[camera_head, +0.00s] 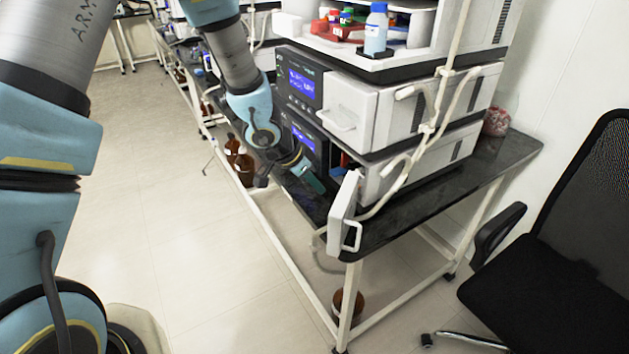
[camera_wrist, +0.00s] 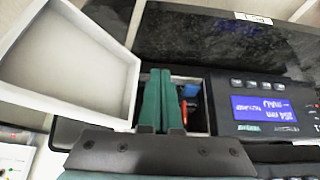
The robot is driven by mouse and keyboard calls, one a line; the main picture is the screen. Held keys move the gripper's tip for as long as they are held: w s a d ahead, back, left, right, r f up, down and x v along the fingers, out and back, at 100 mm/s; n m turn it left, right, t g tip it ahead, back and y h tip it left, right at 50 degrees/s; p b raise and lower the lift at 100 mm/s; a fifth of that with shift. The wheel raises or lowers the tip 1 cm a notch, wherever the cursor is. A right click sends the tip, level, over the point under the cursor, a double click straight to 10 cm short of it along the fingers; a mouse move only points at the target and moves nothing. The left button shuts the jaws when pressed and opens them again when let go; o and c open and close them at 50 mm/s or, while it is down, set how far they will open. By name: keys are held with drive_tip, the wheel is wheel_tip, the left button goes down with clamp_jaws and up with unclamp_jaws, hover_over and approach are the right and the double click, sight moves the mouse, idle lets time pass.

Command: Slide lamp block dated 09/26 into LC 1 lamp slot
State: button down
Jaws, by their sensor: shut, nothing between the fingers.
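My gripper (camera_head: 317,182) is at the front of the lower instrument module, with its teal fingers closed together and empty. In the wrist view the fingers (camera_wrist: 160,82) reach across the module's open bay (camera_wrist: 198,118), between the swung-out white door (camera_wrist: 70,62) and the blue display (camera_wrist: 262,108). The open door also shows in the head view (camera_head: 345,212). Small red and blue parts show inside the bay, partly hidden by the fingers. I cannot make out a lamp block or a date. A small white label (camera_wrist: 253,18) is on the dark surface, too small to read surely.
An upper module (camera_head: 300,82) sits on the lower one, with bottles in the tray on top. White tubing (camera_head: 430,128) hangs at the right. A black chair (camera_head: 545,270) is at right. The left floor is clear.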

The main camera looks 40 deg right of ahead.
drive_tip(key=x, duration=0.5)
drive_tip(key=shift+d+f, duration=0.15)
drive_tip(key=shift+f, duration=0.15)
drive_tip(key=d+p, duration=0.2)
drive_tip(key=d, duration=0.1)
drive_tip(key=shift+s+d+r, duration=0.1)
drive_tip(key=shift+r, duration=0.05)
drive_tip(key=shift+d, duration=0.4)
